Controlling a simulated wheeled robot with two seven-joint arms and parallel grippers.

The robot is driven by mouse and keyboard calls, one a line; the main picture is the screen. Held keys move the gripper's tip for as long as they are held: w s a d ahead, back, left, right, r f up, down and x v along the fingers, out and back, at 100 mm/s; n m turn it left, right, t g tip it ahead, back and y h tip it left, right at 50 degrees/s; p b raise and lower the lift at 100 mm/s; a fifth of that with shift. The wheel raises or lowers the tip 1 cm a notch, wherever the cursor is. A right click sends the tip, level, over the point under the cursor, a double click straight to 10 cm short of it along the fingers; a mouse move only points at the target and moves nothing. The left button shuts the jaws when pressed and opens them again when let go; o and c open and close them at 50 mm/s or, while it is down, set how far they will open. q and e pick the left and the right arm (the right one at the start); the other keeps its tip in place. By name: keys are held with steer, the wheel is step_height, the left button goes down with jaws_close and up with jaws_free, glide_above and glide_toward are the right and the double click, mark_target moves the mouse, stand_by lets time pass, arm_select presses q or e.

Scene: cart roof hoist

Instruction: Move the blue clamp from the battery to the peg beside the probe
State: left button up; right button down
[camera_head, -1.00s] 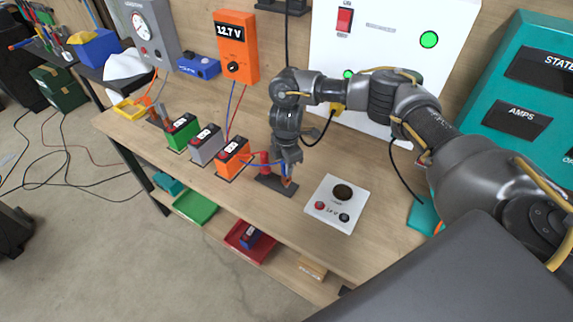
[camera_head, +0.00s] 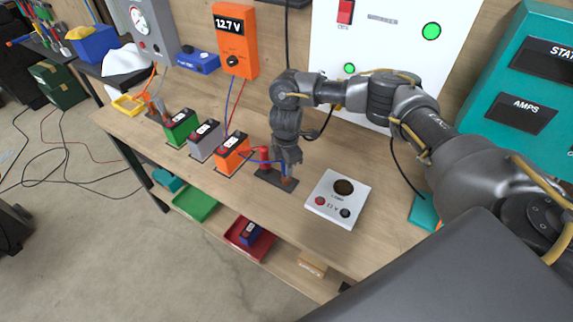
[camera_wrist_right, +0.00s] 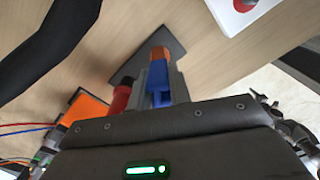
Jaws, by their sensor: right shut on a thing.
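My right gripper (camera_head: 287,160) points down at a dark base plate (camera_head: 266,174) on the bench. It is shut on the blue clamp (camera_wrist_right: 157,80), which shows between its fingers in the right wrist view. A copper-coloured peg (camera_head: 288,182) stands on the plate at the clamp's tip; it also shows in the wrist view (camera_wrist_right: 160,53). I cannot tell whether the clamp grips it. The red probe (camera_head: 264,157) stands just left of the gripper. The orange battery (camera_head: 231,154) is further left, apart from the clamp. My left gripper is not in view.
Grey (camera_head: 205,141) and green (camera_head: 181,127) batteries stand left of the orange one. A white box (camera_head: 336,200) with a black knob is close right of the plate. An orange 12.7 V meter (camera_head: 235,45) hangs behind, with red and blue cables running down.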

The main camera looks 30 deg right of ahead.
steer(key=c, duration=1.2)
jaws_free()
step_height(320, 180, up, 11)
steer(key=shift+f+b, duration=0.1)
steer(key=shift+b, duration=0.4)
